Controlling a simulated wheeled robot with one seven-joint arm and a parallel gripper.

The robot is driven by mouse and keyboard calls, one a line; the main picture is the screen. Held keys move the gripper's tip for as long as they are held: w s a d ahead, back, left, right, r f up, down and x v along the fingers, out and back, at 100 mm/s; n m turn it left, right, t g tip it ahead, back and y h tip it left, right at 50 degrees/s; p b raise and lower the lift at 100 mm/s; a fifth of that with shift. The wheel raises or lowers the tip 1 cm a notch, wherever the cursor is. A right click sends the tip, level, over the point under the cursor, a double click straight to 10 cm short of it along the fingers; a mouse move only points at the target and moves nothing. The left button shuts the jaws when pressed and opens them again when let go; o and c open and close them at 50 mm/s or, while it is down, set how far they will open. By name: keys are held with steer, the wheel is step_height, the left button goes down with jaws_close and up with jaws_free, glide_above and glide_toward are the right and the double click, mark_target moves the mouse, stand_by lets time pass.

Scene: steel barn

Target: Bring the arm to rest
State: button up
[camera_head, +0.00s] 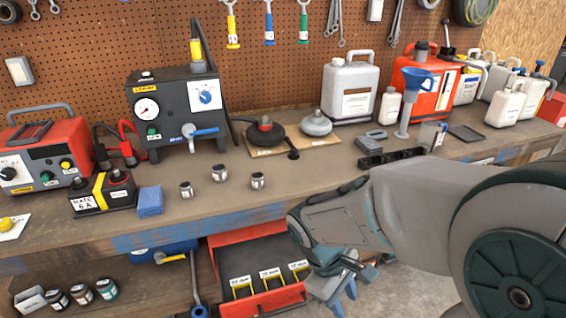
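My arm comes in from the right edge and reaches left in front of the workbench. My gripper (350,268) hangs at the arm's end, low in front of the bench edge and just right of the open red drawer. Its fingers point down and to the right and are small and partly hidden by the wrist. I cannot tell whether they are open or shut, and I see nothing clearly held.
The workbench (240,205) carries a red charger (45,150), a black gauge box (175,115), small jars (220,173) and white jugs (352,88). A red drawer (262,302) with labelled yellow-handled compartments stands open below.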

steer(key=s+d+r+m+t+y+p, duration=0.1)
steer(key=d+r+m+t+y+p, duration=0.2)
steer(key=r+m, duration=0.7)
steer(key=shift+r+t+y, duration=0.5)
steer(key=shift+r+t, duration=0.2)
steer(key=shift+r, duration=0.05)
steer(key=shift+d, duration=0.1)
stand_by(1.4)
